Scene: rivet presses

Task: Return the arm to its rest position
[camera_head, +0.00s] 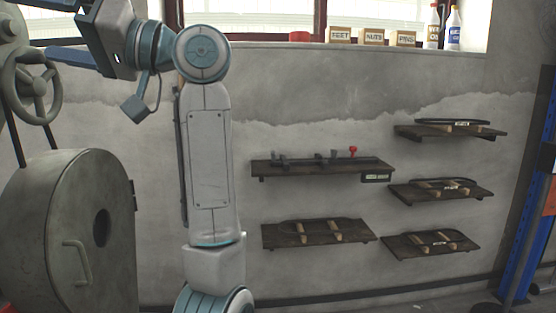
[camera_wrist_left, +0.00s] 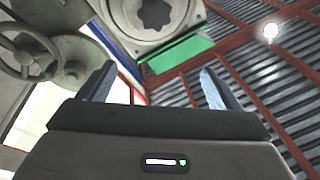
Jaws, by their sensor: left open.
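My left arm (camera_head: 209,150) rises on the left side of the head view and bends over to the left at its top. My left gripper is raised at the upper left of that view, near the press handwheel, with its fingers partly cut off or hard to make out. In the left wrist view my left gripper (camera_wrist_left: 156,88) shows two fingers spread well apart with nothing between them. The wrist camera faces up towards the roof. My right gripper is in neither view.
A grey machine with a handwheel (camera_head: 38,84) and rounded housing (camera_head: 85,230) stands at the left, close to my arm. Wall shelves (camera_head: 320,168) hold fixtures and belt-like loops. Boxes (camera_head: 374,36) and bottles line the sill. A blue post (camera_head: 530,220) stands at the right.

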